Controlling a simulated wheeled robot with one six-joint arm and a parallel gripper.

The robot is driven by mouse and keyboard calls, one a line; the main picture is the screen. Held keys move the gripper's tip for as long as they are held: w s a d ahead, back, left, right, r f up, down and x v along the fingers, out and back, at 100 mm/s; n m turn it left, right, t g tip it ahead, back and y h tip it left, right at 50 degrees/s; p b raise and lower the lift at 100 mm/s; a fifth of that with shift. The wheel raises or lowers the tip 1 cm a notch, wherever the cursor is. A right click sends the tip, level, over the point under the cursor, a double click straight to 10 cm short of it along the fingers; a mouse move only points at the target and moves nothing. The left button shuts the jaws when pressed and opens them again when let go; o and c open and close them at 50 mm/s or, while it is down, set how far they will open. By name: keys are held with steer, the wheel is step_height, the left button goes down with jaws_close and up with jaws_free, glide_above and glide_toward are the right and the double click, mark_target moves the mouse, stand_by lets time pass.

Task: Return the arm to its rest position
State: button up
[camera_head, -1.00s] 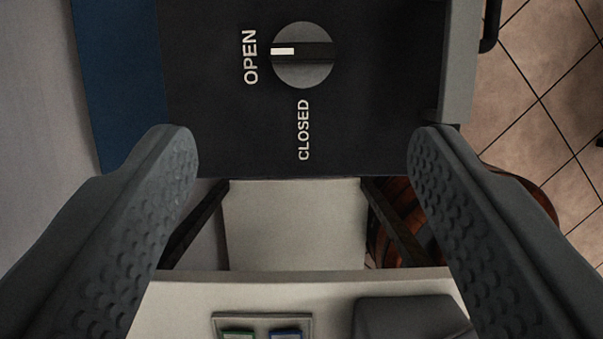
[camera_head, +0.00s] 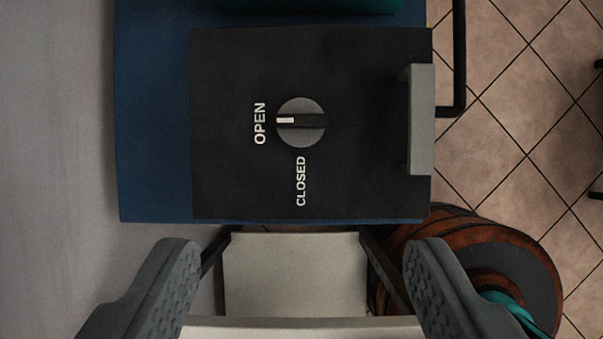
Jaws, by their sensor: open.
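My gripper (camera_head: 290,250) shows at the bottom of the view. Its two dark, bumpy fingers are wide apart with nothing between them. Ahead of it is a black panel (camera_head: 350,180) with a round grey knob (camera_head: 301,138). The knob's white mark points left, at the word OPEN (camera_head: 259,124). The word CLOSED (camera_head: 301,181) stands below the knob. The fingers are apart from the knob and the panel.
A grey handle (camera_head: 421,120) stands at the panel's right edge. A blue surface (camera_head: 152,130) lies behind the panel. A brown wooden drum (camera_head: 540,270) with teal cable (camera_head: 510,304) is at lower right, near the right finger. Tiled floor (camera_head: 520,120) shows at right.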

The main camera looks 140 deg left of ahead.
steer(key=s+d+r+n+t+y, duration=0.35)
steer(key=s+d+t, duration=0.25)
steer(key=s+d, duration=0.75)
steer(key=s+d+n+t, duration=0.1)
steer(key=s+d+t, duration=0.1)
steer(key=s, duration=0.7)
steer(key=s+d+f+n+t, duration=0.1)
steer(key=s+d+n+t, duration=0.1)
steer(key=s+t, duration=0.3)
steer(key=s+d+h, duration=0.1)
steer(key=s, duration=0.3)
steer(key=shift+s+d+t, duration=0.3)
steer(key=shift+s, duration=0.1)
